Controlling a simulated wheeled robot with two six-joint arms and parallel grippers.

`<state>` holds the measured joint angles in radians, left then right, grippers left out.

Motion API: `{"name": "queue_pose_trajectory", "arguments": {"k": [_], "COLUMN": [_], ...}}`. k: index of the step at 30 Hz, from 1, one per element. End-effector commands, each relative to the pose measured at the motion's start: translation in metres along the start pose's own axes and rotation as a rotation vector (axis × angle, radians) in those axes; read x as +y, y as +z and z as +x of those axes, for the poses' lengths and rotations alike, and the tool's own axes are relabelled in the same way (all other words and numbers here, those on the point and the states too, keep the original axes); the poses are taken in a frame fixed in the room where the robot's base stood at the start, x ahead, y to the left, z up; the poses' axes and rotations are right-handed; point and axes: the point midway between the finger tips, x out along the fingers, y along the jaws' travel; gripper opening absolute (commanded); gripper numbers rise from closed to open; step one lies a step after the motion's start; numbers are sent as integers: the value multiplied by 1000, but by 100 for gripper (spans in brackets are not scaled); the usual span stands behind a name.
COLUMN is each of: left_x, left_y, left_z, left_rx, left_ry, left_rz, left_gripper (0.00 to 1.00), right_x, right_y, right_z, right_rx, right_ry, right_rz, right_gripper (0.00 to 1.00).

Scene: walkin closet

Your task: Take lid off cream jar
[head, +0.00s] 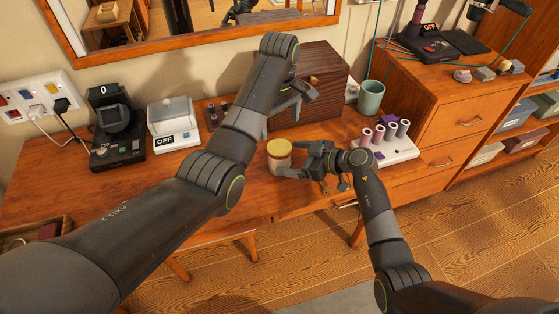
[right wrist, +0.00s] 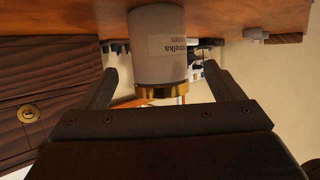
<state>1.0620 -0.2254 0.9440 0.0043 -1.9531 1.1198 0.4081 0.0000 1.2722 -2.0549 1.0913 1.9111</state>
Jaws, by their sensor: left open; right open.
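The cream jar (head: 279,164) stands upright near the front of the wooden table, with its gold lid (head: 279,147) on top. In the right wrist view, which is upside down, the pale labelled jar body (right wrist: 160,45) and the gold lid (right wrist: 162,91) show between the fingers. My right gripper (head: 290,161) is open at the jar's right side. Its fingers (right wrist: 158,72) lie on either side of the jar, with visible gaps. My left gripper (head: 302,91) is open above and behind the jar, in front of the dark wooden box, holding nothing.
The dark wooden box (head: 318,100) stands behind the jar. A green cup (head: 370,97) and a white rack of spools (head: 389,145) are to the right. A white scale-like device (head: 173,125) and a black device (head: 115,130) stand left. The table's front edge lies close to the jar.

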Motion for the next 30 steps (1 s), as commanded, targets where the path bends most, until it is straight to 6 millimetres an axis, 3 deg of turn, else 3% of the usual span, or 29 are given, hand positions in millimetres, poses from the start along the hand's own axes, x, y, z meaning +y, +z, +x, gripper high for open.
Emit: {"name": "queue_pose_trajectory", "arguments": {"k": [3,9,23,30], "left_x": [0,0,0,0], "left_y": [0,0,0,0], "left_z": [0,0,0,0], "left_rx": [0,0,0,0], "left_ry": [0,0,0,0], "left_rz": [0,0,0,0], "left_gripper": [85,85,85,85], "right_x": [0,0,0,0], "right_y": [-1,-1,0,0], "right_z": [20,41,50,50], "right_rx": [0,0,-1,-1], "right_ry": [-1,-1,1,1], "right_rz": [1,-1,-2,-1], "right_gripper": [87,87,87,58]}}
